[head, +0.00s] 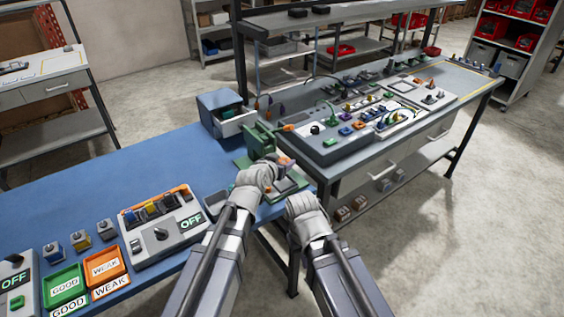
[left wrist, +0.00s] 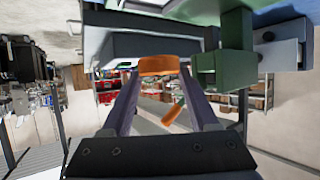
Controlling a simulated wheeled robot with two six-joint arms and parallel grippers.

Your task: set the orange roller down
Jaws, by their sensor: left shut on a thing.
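The orange roller (left wrist: 158,65) is between the fingertips of my left gripper (left wrist: 159,78) in the left wrist view. That gripper is shut on it. In the head view my left gripper (head: 281,168) is over the right end of the blue bench, just in front of a green device (head: 259,139), and only a little of the roller shows. The green device also shows beside the roller in the left wrist view (left wrist: 228,62). My right gripper (head: 297,203) is lower, off the bench's front edge; its fingers are hidden, so its opening cannot be told.
A grey drawer box (head: 220,104) stands behind the green device. A control box marked OFF (head: 165,240) and trays marked GOOD (head: 65,285) and WEAK (head: 105,267) are to the left. A crowded grey workbench (head: 350,155) is at right. The blue bench's (head: 110,185) back middle is clear.

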